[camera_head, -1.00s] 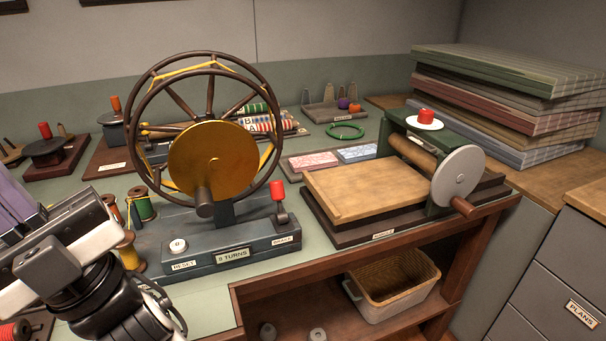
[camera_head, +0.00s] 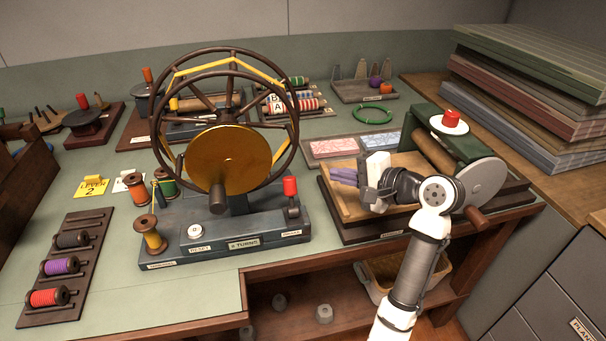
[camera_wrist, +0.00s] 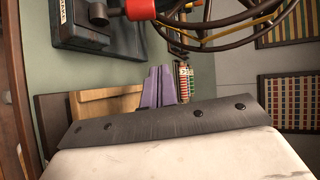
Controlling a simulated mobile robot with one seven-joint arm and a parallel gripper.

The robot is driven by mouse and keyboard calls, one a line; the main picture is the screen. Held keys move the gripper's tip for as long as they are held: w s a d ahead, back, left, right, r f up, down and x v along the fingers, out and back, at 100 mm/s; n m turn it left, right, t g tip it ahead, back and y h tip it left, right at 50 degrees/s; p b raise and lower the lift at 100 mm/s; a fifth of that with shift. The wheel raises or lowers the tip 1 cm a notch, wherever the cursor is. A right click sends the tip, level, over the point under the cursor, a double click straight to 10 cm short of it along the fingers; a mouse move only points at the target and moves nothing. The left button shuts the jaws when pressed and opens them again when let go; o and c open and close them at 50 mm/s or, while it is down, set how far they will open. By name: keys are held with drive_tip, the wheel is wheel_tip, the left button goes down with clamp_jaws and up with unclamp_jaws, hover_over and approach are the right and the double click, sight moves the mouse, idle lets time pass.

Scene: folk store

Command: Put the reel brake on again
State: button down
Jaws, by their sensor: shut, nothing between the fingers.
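The large reel (camera_head: 290,150) stands upright on a blue-grey base (camera_head: 160,250), with a round brass disc (camera_head: 230,160) in front. The brake lever with its red knob (camera_head: 290,186) rises from the right end of this base, above a small label. The red knob also shows large at the top of the wrist view (camera_wrist: 138,9). My gripper (camera_head: 336,177) has purple fingers, shut and empty, over the wooden board of the press, to the right of the red knob and apart from it. The fingers also show in the wrist view (camera_wrist: 158,88).
The press (camera_head: 440,155) with its grey wheel (camera_head: 484,186) stands right of the reel, under and behind my arm. Thread spools (camera_head: 150,236) stand left of the reel base. A spool rack (camera_head: 75,250) lies at the front left. Green table top is bare between them.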

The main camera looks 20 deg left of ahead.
sight(290, 181)
drive_tip(key=a+f+g+p, duration=0.1)
drive_tip(key=a+f+g, duration=0.1)
drive_tip(key=a, duration=0.6)
drive_tip(key=shift+s+a+f+y+p, duration=0.25)
drive_tip(key=shift+s+f+y+p, duration=0.05)
drive_tip(key=shift+s+p, duration=0.1)
drive_tip(key=shift+s+d+r+y+b, duration=0.2)
drive_tip(key=shift+s+y+b, duration=0.15)
drive_tip(key=shift+y+b, duration=0.15)
idle(0.4)
drive_tip(key=shift+n, duration=0.3)
drive_tip(key=s+n+y+b, duration=0.1)
drive_tip(key=b, duration=0.1)
drive_tip(key=s+d+n+t+y+b, duration=0.1)
drive_tip(key=y+b, duration=0.1)
drive_tip(key=shift+s+d+n, duration=0.1)
drive_tip(key=shift+d+n, duration=0.2)
drive_tip(key=shift+s+d+r+b, duration=0.15)
drive_tip(key=shift+s+d+b, duration=0.1)
drive_tip(key=shift+s+b, duration=0.2)
drive_tip(key=shift+s+d+n+y+b, duration=0.2)
drive_tip(key=shift+s+n+y+b, duration=0.1)
drive_tip(key=shift+n+y, duration=0.2)
drive_tip(key=shift+s+d+t, duration=0.25)
drive_tip(key=shift+s+t, duration=0.05)
